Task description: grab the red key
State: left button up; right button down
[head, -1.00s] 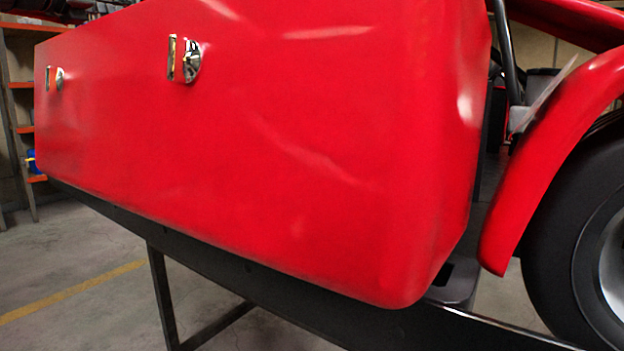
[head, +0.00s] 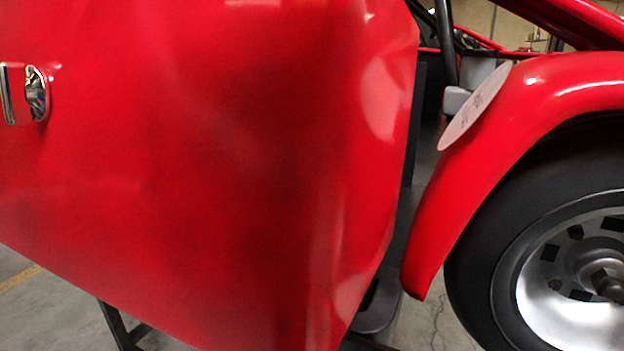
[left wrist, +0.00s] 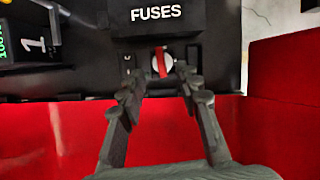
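The red key (left wrist: 160,62) shows in the left wrist view as a red upright bar on a round pale base, on a black panel below the white word FUSES. My left gripper (left wrist: 158,84) is open, with its two dark fingers spread just below the key and to either side of it. I see no contact with the key. The key is not visible in the head view. My right gripper is in neither view.
The kart's large red side panel (head: 210,170) fills the left of the head view. A red fender (head: 490,130) and a black wheel (head: 500,250) are at the right. In the left wrist view a black fuse panel (left wrist: 215,45) stands behind red bodywork (left wrist: 60,130).

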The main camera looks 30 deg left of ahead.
pick_arm(q)
jog(key=x, duration=0.5)
jog(key=shift+d+f, duration=0.1)
jog(key=shift+f, duration=0.05)
jog(key=shift+c, duration=0.4)
grip_shut()
